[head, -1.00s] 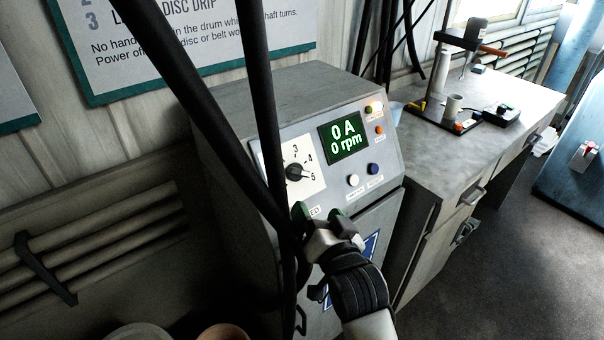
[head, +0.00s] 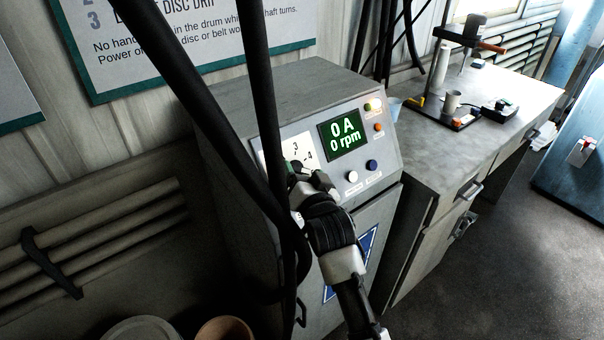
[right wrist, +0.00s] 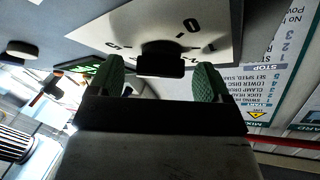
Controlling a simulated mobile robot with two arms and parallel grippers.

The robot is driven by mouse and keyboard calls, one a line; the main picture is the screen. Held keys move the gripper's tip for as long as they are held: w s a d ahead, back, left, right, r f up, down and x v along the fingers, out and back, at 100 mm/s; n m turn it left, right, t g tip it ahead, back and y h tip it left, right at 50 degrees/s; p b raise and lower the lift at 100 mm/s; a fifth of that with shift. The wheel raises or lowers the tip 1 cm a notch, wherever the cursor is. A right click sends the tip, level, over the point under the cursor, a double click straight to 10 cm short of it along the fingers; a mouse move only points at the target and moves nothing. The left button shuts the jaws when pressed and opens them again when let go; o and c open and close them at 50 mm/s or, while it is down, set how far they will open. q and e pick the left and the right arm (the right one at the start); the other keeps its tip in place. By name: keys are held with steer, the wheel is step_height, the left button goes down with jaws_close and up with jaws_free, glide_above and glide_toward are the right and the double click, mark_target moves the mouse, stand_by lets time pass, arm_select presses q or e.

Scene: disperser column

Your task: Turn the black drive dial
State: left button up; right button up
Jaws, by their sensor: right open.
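The black drive dial (right wrist: 160,62) sits on a white numbered scale plate (right wrist: 215,22) in the right wrist view. My right gripper (right wrist: 158,74) is open, with one green-padded finger on each side of the dial. The dial lies between the fingers or just ahead of them; I cannot tell whether they touch it. In the head view my right gripper (head: 307,174) is at the lower part of the scale plate (head: 297,148) and hides most of the dial. My left gripper is not in view.
The grey cabinet's green display (head: 344,134) reads 0 A and 0 rpm. A white button (head: 352,177) and a blue button (head: 372,165) are right of my gripper. Black hoses (head: 262,110) cross in front of the panel. A workbench (head: 450,150) stands to the right.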

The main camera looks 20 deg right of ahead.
steer(key=shift+c, duration=1)
steer(key=c, duration=0.7)
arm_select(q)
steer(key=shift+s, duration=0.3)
arm_select(e)
steer(key=shift+c, duration=0.2)
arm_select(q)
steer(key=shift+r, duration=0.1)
arm_select(e)
steer(key=shift+n+y, duration=0.3)
steer(key=shift+n, duration=0.1)
